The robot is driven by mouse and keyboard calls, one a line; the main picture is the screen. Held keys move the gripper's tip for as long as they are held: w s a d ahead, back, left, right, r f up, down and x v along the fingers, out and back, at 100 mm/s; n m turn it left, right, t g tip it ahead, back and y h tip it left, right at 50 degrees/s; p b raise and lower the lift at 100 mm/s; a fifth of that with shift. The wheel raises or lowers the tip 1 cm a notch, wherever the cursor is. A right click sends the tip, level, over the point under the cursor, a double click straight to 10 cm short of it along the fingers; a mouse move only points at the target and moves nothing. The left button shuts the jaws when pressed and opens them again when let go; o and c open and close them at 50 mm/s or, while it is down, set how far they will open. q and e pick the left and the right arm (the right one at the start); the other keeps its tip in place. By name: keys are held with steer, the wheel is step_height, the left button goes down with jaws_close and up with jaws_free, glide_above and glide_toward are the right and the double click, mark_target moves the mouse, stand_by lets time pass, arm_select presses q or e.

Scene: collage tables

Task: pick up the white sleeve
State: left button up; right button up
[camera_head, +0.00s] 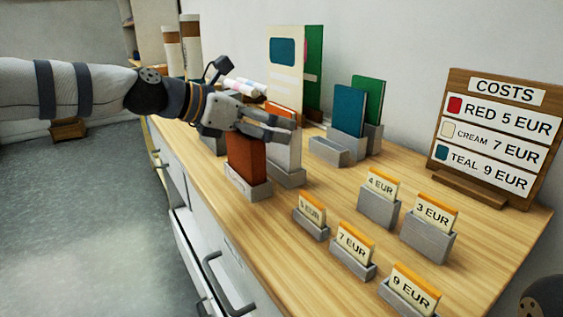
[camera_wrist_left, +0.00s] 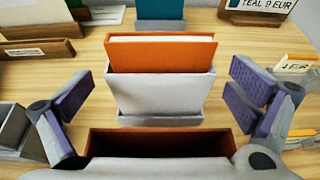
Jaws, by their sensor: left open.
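The white sleeve (camera_head: 287,153) stands upright in a grey holder on the wooden table, with an orange book or card (camera_wrist_left: 160,52) showing out of its top. In the left wrist view the white sleeve (camera_wrist_left: 160,92) is straight ahead, its broad face towards the camera. My left gripper (camera_head: 268,129) is open, above and beside the sleeve at the near side. In the wrist view its fingers (camera_wrist_left: 162,95) are spread to the left and right of the sleeve, with gaps on both sides. In the head view the fingers hide part of the sleeve's top.
A rust-red sleeve (camera_head: 246,158) stands in its holder just in front of the white one, below my gripper. Several price cards in grey holders (camera_head: 379,205) stand to the right. Teal and green books (camera_head: 349,108) stand behind, and a costs board (camera_head: 490,135) at the right.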

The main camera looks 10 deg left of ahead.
arm_select(q)
steer(key=shift+w+d+f, duration=0.2)
steer(key=shift+w+d, duration=0.1)
steer(key=shift+w, duration=0.05)
steer(key=shift+r, duration=0.1)
steer(key=c, duration=1.3)
steer(key=shift+r, duration=0.1)
